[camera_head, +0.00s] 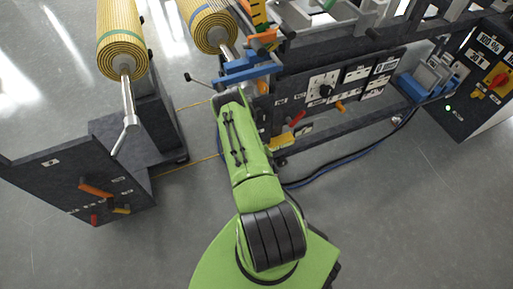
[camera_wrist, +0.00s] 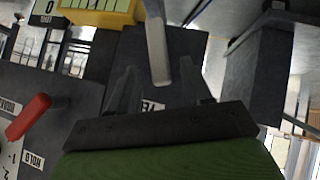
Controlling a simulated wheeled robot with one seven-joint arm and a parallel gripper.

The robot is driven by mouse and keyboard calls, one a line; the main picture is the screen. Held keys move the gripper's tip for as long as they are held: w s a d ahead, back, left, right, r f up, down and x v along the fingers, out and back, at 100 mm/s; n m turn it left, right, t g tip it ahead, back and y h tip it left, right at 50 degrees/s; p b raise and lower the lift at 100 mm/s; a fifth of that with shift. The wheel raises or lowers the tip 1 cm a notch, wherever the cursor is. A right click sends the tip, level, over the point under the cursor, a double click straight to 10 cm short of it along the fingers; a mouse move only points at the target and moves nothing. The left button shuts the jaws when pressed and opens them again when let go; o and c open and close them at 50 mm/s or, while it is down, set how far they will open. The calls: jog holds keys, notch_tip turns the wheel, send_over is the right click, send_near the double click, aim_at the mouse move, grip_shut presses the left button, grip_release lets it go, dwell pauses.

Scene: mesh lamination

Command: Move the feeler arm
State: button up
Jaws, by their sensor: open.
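A pale grey bar (camera_wrist: 157,45), which looks like the feeler arm, comes down from the top of the wrist view. Its rounded lower end lies between the two dark fingers of my gripper (camera_wrist: 155,82) in the picture. The fingers are apart, and I cannot tell whether either touches the bar. A partly hidden white label (camera_wrist: 152,106) shows behind the gripper's palm. In the head view my green arm reaches up to the machine and hides the gripper; a thin rod with a dark knob (camera_head: 188,77) sticks out left of the arm's end.
A red handle (camera_wrist: 29,117) stands on a labelled panel at the left in the wrist view. A yellow block (camera_wrist: 98,11) is above. In the head view, yellow mesh rolls (camera_head: 121,40) are at upper left, blue bars (camera_head: 246,72) near my arm's end. Floor is open at lower right.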

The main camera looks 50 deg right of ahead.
jog(key=shift+b+x, duration=0.4)
jog(key=shift+x, duration=1.2)
jog(key=shift+a, duration=0.1)
grip_shut()
